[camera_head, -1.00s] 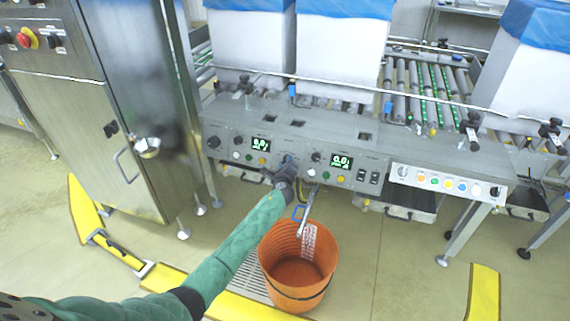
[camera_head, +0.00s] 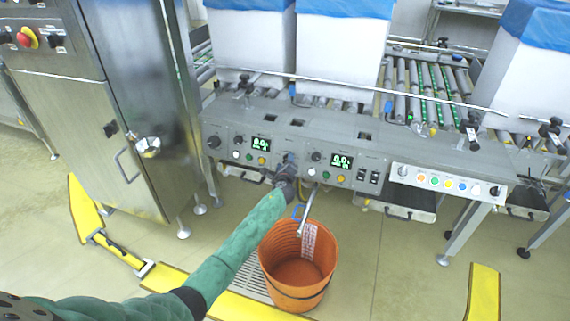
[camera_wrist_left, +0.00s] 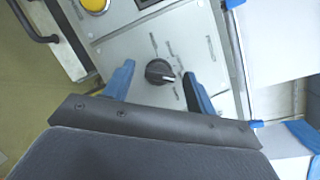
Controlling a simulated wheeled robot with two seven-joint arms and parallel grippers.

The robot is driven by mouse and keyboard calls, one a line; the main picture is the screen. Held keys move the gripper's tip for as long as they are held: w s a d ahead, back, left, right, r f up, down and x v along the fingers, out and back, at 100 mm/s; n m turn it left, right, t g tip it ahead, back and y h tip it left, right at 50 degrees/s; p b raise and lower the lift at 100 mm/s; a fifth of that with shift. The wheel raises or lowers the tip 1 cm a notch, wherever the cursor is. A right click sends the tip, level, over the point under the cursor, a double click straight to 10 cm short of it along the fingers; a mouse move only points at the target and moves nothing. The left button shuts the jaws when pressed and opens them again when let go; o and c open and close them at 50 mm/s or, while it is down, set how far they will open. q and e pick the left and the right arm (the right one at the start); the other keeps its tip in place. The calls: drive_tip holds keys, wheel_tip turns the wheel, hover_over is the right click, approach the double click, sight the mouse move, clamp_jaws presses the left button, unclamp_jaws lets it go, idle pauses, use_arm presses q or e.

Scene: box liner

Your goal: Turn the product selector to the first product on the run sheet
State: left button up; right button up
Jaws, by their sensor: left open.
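A dark rotary selector knob (camera_wrist_left: 160,72) with printed marks around it sits on a light panel in the left wrist view. My left gripper (camera_wrist_left: 160,82) is open, with one blue finger on each side of the knob. I cannot tell whether either finger touches it. In the head view my left gripper (camera_head: 286,168) is at the front of the grey control console (camera_head: 290,130), between two green displays, and hides the knob. The run sheet cannot be made out. My right gripper is not in view.
An orange bucket (camera_head: 298,264) stands on the floor below the console. A panel with coloured buttons (camera_head: 446,183) is at the right. A steel cabinet (camera_head: 135,110) stands at the left. Yellow floor rails (camera_head: 484,292) lie in front.

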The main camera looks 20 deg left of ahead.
use_arm(q)
drive_tip(key=shift+s+d, duration=0.1)
drive_tip(key=shift+s, duration=0.35)
drive_tip(key=v, duration=0.6)
drive_tip(key=shift+s, duration=0.4)
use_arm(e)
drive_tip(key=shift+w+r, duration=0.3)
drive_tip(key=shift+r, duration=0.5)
use_arm(q)
drive_tip(key=shift+d, duration=0.15)
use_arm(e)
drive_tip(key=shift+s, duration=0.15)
